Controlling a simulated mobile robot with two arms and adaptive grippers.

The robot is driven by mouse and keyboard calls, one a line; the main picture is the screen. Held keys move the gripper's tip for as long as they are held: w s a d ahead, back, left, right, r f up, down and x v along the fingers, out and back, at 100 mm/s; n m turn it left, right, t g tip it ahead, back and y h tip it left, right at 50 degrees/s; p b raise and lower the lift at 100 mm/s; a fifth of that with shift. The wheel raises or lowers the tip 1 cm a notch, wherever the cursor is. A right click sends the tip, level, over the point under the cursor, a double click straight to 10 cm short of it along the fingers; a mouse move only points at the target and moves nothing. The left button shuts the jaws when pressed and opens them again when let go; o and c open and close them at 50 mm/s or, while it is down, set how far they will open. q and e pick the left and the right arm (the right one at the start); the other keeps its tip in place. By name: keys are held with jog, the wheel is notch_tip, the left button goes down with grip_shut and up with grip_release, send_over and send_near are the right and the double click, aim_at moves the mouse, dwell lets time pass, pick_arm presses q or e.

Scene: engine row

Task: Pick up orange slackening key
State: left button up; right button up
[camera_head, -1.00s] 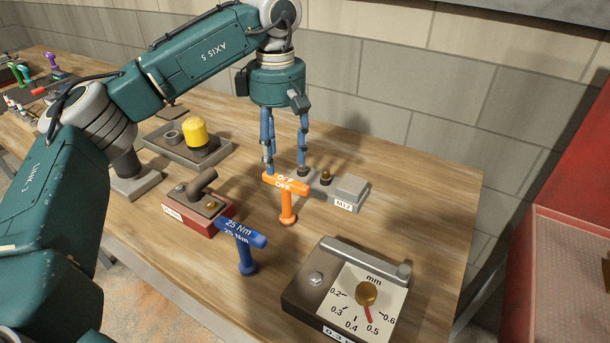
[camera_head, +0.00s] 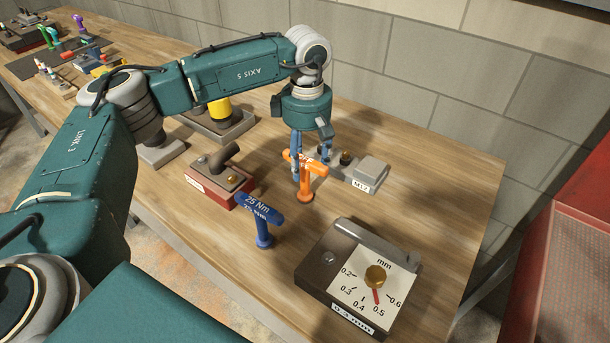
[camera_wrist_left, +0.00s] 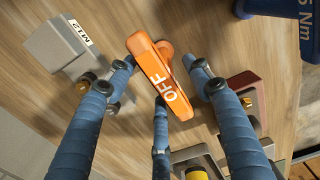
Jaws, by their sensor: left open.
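The orange slackening key (camera_head: 307,185) stands upright on the wooden table in the head view, with a T-shaped handle marked OFF. My left gripper (camera_head: 309,168) points down at it, its blue fingers around or just beside the handle. In the left wrist view the orange key (camera_wrist_left: 158,75) lies between the spread fingers of the left gripper (camera_wrist_left: 160,90). The fingers are open; I cannot tell whether any touches the handle. Part of the handle is hidden behind a finger in the head view. My right gripper is not in view.
A blue 25 Nm key (camera_head: 262,222) stands to the left in front. A gauge block with a dial (camera_head: 361,280) is at the front right. A grey M12 block (camera_head: 368,174) is close behind right. A red-based block (camera_head: 217,180) is at left.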

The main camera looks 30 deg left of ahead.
pick_arm(q)
jog(key=shift+f, duration=0.3)
jog(key=c, duration=1.1)
jog(key=shift+w+r, duration=0.1)
grip_shut()
jog(key=shift+r, duration=0.15)
